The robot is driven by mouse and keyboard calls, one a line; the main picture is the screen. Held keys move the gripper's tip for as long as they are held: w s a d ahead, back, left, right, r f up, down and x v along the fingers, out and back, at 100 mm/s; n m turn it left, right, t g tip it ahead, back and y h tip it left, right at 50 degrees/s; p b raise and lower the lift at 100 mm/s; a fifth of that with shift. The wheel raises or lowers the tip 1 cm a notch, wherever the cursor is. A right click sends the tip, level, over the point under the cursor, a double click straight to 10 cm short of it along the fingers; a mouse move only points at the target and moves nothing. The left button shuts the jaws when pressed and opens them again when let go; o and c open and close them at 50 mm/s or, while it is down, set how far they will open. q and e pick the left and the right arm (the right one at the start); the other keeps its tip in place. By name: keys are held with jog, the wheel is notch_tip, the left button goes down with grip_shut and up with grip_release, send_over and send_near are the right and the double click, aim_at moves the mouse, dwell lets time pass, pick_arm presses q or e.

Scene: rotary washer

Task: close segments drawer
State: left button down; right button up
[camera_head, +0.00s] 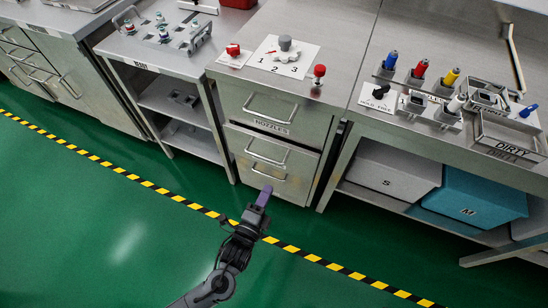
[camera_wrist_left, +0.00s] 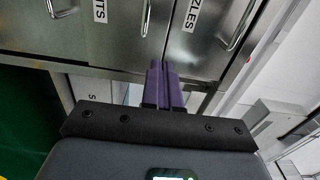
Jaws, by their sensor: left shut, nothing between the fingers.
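The grey metal cabinet has a top drawer labelled NOZZLES (camera_head: 285,127). Below it is the segments drawer (camera_head: 240,143) with a bar handle (camera_head: 267,157). In the left wrist view, a label ending in TS (camera_wrist_left: 100,12) marks this drawer's front. I cannot tell whether it stands slightly out or is flush. My left gripper (camera_head: 264,194) has purple fingers pressed together, empty, in front of the lower cabinet fronts. The fingers also show in the left wrist view (camera_wrist_left: 163,88), pointing toward the cabinet; contact is unclear. My right gripper is not in view.
Another handle (camera_head: 268,176) lies below the segments drawer. An open shelf unit (camera_head: 180,97) stands left. A bench (camera_head: 355,150) with grey and teal bins (camera_head: 475,195) stands right. The green floor (camera_head: 110,235) in front is clear, crossed by a yellow-black stripe.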

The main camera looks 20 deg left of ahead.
pick_arm(q)
jog(key=b, duration=0.3)
send_near(285, 149)
jog(key=w+b, duration=0.3)
jog(key=w, duration=0.2)
jog(key=shift+w, duration=0.2)
jog(key=shift+w+b, duration=0.4)
jog(key=shift+w, duration=0.25)
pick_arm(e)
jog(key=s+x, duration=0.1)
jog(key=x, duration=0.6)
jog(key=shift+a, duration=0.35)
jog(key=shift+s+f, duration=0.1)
